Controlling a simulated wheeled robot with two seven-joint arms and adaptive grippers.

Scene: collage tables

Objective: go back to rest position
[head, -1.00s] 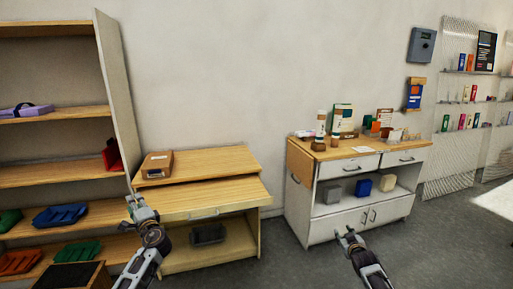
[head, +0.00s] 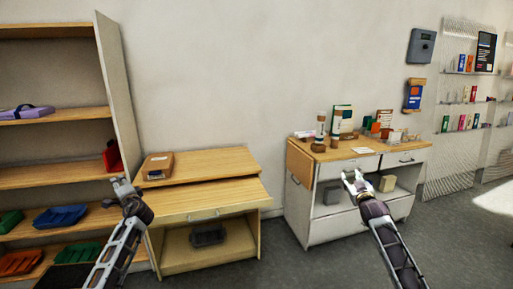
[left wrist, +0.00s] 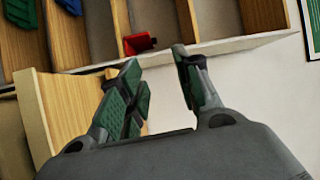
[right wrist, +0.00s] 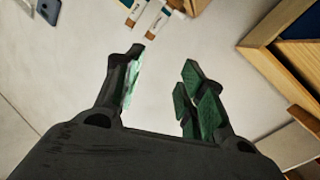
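My left gripper (head: 122,189) is raised in front of the shelf unit and the small wooden desk in the head view. In the left wrist view its fingers (left wrist: 160,92) are apart with nothing between them. My right gripper (head: 354,177) is raised in front of the white cabinet in the head view and covers part of its open shelf. In the right wrist view its fingers (right wrist: 160,85) are apart and empty.
A shelf unit (head: 121,85) with trays stands at left. The wooden desk (head: 215,196) bears a brown box (head: 158,166). The white cabinet (head: 330,230) carries bottles and boxes. Grey floor (head: 290,262) is clear between desk and cabinet.

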